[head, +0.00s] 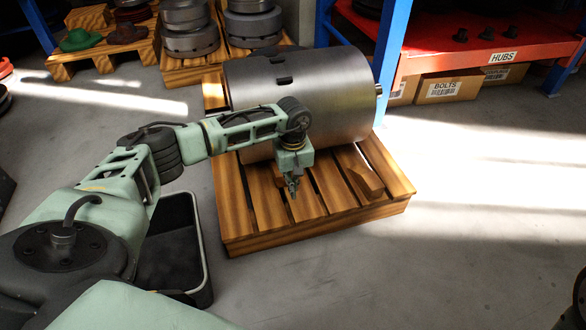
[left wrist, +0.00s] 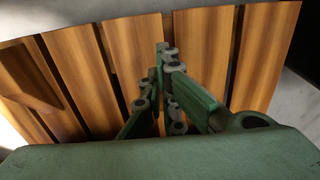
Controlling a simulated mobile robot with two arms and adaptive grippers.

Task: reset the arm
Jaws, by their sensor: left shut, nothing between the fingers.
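My left arm reaches in from the left in the head view, over the near part of a wooden pallet (head: 240,232). My left gripper (head: 293,192) points down above the slats, in front of a large grey metal rotor (head: 330,85) lying on the pallet. The left gripper is shut and empty. In the left wrist view its closed fingers (left wrist: 165,62) show against the pallet slats (left wrist: 137,50). The contact between fingers and slats cannot be judged.
A small wooden wedge (head: 366,180) lies on the pallet right of the gripper. A black bin (head: 205,240) stands on the floor beside my left arm. A blue and red shelf with boxes (head: 450,87) stands at the back right.

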